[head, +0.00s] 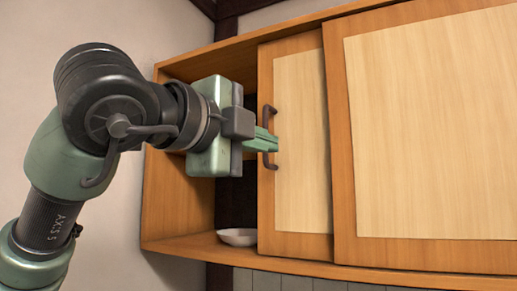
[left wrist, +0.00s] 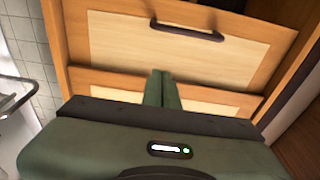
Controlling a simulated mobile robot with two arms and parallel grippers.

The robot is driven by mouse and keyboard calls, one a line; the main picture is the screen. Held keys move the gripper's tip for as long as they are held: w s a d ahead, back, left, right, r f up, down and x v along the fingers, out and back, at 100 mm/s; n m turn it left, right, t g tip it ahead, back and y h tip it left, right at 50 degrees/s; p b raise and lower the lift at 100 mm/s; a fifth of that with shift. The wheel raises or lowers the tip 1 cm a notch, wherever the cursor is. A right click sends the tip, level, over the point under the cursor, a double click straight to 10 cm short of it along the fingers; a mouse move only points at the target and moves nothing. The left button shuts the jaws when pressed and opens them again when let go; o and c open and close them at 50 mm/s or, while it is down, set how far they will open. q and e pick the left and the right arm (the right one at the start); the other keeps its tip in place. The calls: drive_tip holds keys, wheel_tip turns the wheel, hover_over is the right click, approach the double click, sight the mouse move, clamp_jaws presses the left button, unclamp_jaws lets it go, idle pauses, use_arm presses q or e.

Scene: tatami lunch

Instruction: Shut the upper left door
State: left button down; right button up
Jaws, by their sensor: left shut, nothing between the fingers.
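The upper left door (head: 301,140) is a sliding panel with an orange-brown wood frame and pale centre. It stands partly behind the right door (head: 430,130), leaving the left end of the cabinet open. Its dark bar handle (head: 270,112) is upright near its left edge. My left gripper (head: 268,141) is shut and empty; its green fingers overlap the handle's middle in the head view. In the left wrist view, the fingers (left wrist: 163,74) point at the door panel (left wrist: 150,60), with the handle (left wrist: 188,30) farther up the picture. Contact cannot be told. My right gripper is out of view.
A white bowl (head: 238,237) stands on the cabinet floor in the open part, just left of the door. The cabinet's left side wall (head: 180,200) bounds the opening. Grey tiles (head: 300,283) lie below the cabinet. A curved metal bar (left wrist: 22,100) shows in the left wrist view.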

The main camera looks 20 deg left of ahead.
sight(265, 154)
use_arm(q)
drive_tip(key=p+x, duration=0.5)
drive_tip(key=x, duration=0.4)
drive_tip(key=a, duration=0.5)
drive_tip(key=shift+f+p, duration=0.2)
drive_tip(key=shift+p, duration=0.1)
drive_tip(key=w+a, duration=0.2)
drive_tip(key=a, duration=1.1)
drive_tip(key=w+a, duration=0.3)
drive_tip(key=a, duration=0.9)
drive_tip(key=shift+a+r, duration=0.15)
drive_tip(key=shift+a, duration=0.25)
drive_tip(key=shift+w, duration=0.1)
